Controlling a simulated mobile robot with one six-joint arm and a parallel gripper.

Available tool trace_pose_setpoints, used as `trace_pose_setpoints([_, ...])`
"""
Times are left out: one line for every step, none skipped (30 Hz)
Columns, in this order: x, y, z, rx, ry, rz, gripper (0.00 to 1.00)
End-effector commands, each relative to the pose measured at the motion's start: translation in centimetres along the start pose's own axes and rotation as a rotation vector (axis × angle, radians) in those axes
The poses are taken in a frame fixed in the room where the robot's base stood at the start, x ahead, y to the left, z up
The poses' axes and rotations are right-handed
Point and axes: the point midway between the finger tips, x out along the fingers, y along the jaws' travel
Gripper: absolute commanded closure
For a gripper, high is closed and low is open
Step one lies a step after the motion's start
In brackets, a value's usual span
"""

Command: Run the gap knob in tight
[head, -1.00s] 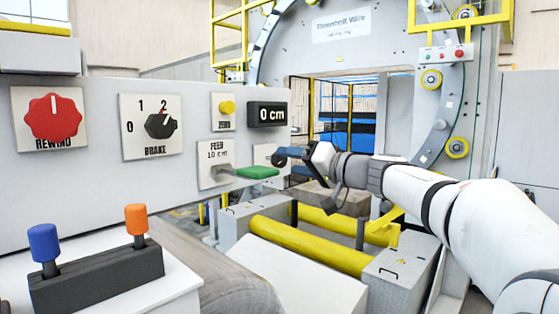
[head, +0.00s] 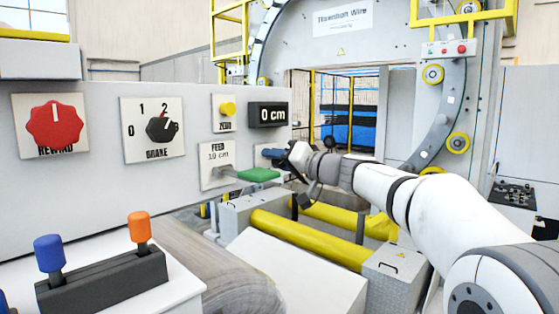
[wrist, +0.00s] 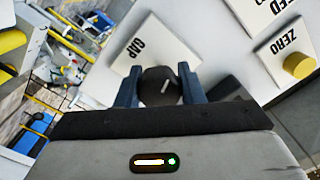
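The gap knob (wrist: 160,86) is round and black with a pale pointer mark. It sits on a white plate lettered GAP, which shows upside down in the wrist view (wrist: 138,48). My gripper (wrist: 161,80) has its two blue fingers on either side of the knob, spread about as wide as the knob. I cannot tell whether they touch it. In the head view, my gripper (head: 272,153) is at the panel's right end and hides the knob.
The green feed lever (head: 259,174) sticks out just left of my gripper. The display (head: 268,114) reads 0 cm. The yellow zero button (head: 228,109), black brake knob (head: 161,128) and red rewind knob (head: 55,121) are along the panel. Yellow rollers (head: 310,240) lie below.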

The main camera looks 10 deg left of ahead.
Motion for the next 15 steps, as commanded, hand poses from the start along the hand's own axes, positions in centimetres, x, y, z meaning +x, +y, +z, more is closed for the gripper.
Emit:
trace_pose_setpoints([0.0,-0.1,0.0,0.000,0.000,-0.002,0.71])
trace_pose_setpoints([0.0,-0.1,0.0,0.000,0.000,-0.002,0.74])
trace_pose_setpoints([0.0,-0.1,0.0,0.000,0.000,-0.002,0.77])
trace_pose_setpoints([0.0,-0.1,0.0,0.000,0.000,-0.002,0.80])
trace_pose_setpoints([0.0,-0.1,0.0,0.000,-0.001,-0.002,0.82])
trace_pose_setpoints([0.0,-0.1,0.0,0.000,-0.001,-0.002,0.85])
trace_pose_setpoints([0.0,-0.1,0.0,0.000,-0.001,-0.002,0.88])
trace_pose_setpoints([-0.9,0.2,-0.4,-0.001,0.001,-0.001,0.89])
trace_pose_setpoints([-0.4,0.0,-0.1,0.000,-0.001,-0.003,0.89])
trace_pose_setpoints([-0.3,-0.1,-0.1,0.001,-0.001,-0.003,0.89])
trace_pose_setpoints([-0.2,-0.1,0.0,0.002,-0.001,-0.004,0.89])
trace_pose_setpoints([-0.1,-0.1,0.1,0.005,-0.002,-0.004,0.89])
trace_pose_setpoints([0.0,-0.2,0.1,0.009,-0.002,-0.005,0.89])
trace_pose_setpoints([0.1,-0.2,0.1,0.014,-0.002,-0.005,0.89])
trace_pose_setpoints([0.1,-0.2,0.2,0.024,-0.002,-0.006,0.89])
